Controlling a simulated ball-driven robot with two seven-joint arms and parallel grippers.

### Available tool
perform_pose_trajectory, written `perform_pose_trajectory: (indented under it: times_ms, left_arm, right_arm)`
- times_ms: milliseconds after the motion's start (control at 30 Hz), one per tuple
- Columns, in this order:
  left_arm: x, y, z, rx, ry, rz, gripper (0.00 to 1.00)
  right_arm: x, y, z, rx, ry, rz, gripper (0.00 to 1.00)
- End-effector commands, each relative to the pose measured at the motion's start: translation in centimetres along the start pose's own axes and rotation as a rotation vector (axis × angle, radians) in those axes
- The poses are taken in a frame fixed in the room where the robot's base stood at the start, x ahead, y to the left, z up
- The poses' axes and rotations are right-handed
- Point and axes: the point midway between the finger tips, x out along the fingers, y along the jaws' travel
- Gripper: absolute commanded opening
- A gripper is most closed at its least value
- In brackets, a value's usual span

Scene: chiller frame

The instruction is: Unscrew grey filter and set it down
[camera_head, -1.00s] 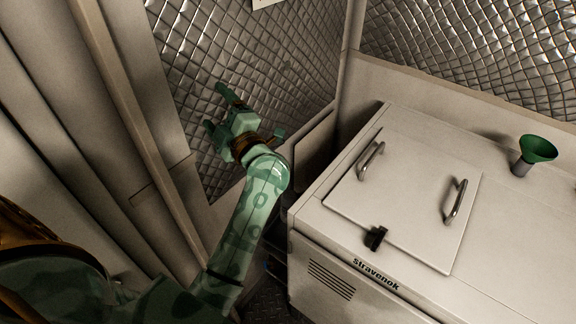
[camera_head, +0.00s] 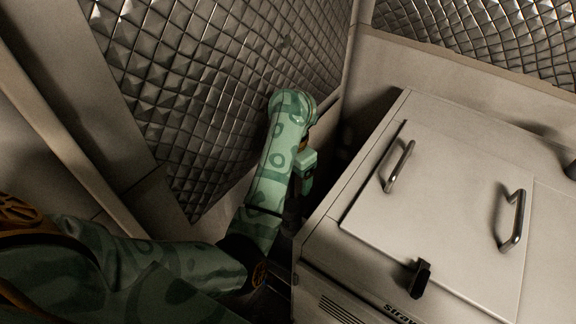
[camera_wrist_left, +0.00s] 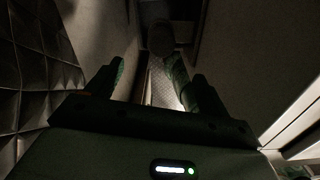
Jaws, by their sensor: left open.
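My left gripper (camera_head: 306,172) hangs in the gap between the quilted wall and the white chest, partly hidden behind my own forearm in the head view. In the left wrist view the two fingers of the left gripper (camera_wrist_left: 158,82) are spread apart with nothing held between them. A dark grey rounded shape (camera_wrist_left: 160,38) shows ahead of the fingers, apart from them. It may be the grey filter, but it is too dark to be sure. No filter can be made out in the head view. My right gripper is not in view.
The white chest (camera_head: 345,255) stands close on the right of my left arm, with a lid (camera_head: 450,200), two metal handles and a black latch (camera_head: 418,279). The quilted metal wall (camera_head: 200,90) is on the left. The gap between them is narrow and dark.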

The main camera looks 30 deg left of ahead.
Motion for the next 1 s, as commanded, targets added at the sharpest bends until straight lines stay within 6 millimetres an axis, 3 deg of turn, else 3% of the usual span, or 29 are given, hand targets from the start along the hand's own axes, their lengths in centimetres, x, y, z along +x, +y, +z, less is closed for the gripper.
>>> perform_pose_trajectory:
  times_ms: [200,333,500,700,1000]
  left_arm:
    - [4.3,0.0,-0.1,0.0,0.004,-0.003,0.81]
    - [7.5,0.0,-0.1,-0.001,0.006,-0.003,0.81]
    - [11.5,0.0,-0.1,-0.001,0.007,-0.002,0.81]
    - [14.7,0.0,-0.1,-0.002,0.005,0.0,0.81]
    - [15.9,0.0,-0.1,-0.002,0.001,0.0,0.81]
  right_arm:
    - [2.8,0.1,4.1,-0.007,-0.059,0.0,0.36]
    - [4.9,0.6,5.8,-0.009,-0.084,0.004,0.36]
    - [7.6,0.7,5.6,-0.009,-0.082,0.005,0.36]
    - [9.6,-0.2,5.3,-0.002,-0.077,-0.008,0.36]
    - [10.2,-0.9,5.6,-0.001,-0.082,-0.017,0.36]
